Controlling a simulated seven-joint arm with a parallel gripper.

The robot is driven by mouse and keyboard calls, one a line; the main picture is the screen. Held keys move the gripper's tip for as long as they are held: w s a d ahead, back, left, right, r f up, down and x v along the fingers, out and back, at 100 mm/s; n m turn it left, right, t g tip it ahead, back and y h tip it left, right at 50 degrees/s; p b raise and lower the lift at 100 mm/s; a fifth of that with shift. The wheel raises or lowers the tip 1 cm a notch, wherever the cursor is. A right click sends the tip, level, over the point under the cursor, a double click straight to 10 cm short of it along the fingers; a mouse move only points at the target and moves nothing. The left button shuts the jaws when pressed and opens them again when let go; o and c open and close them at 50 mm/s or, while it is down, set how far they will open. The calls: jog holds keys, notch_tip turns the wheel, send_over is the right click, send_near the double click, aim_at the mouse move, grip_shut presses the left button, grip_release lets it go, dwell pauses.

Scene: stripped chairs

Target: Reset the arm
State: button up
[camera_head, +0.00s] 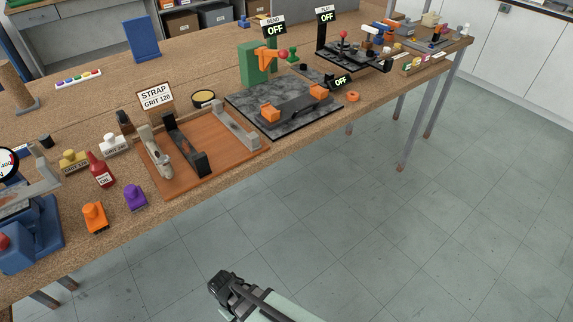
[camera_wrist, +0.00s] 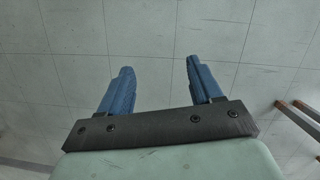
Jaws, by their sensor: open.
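My gripper (camera_head: 222,285) is at the bottom of the head view, over the grey tiled floor and in front of the workbench, clear of it. In the wrist view my gripper (camera_wrist: 157,80) shows two blue fingers spread apart with only floor tiles between them. It is open and empty. My pale green wrist housing fills the bottom of the wrist view. In the head view the fingers themselves are hard to make out.
The long cork-topped workbench (camera_head: 215,178) runs from lower left to upper right. On it stand a wooden strap board (camera_head: 187,181), a grey bending plate (camera_head: 248,101), a green post (camera_head: 252,64), a red bottle (camera_head: 101,172) and orange and purple blocks. The floor (camera_head: 400,230) is clear.

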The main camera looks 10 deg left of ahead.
jog(key=s+d+f+m+g, duration=0.1)
jog(key=d+f+m, duration=0.1)
jog(key=d, duration=0.9)
jog(key=s+d+f+m+g+y, duration=0.1)
jog(key=d+m, duration=0.4)
jog(key=d, duration=0.7)
jog(key=s+d+f+m+g+y, duration=0.1)
jog(key=d+f+m+g, duration=0.2)
jog(key=d, duration=0.9)
jog(key=shift+s+d+f+m, duration=0.15)
jog(key=shift+s+f+m, duration=0.05)
jog(key=shift+f+m, duration=0.55)
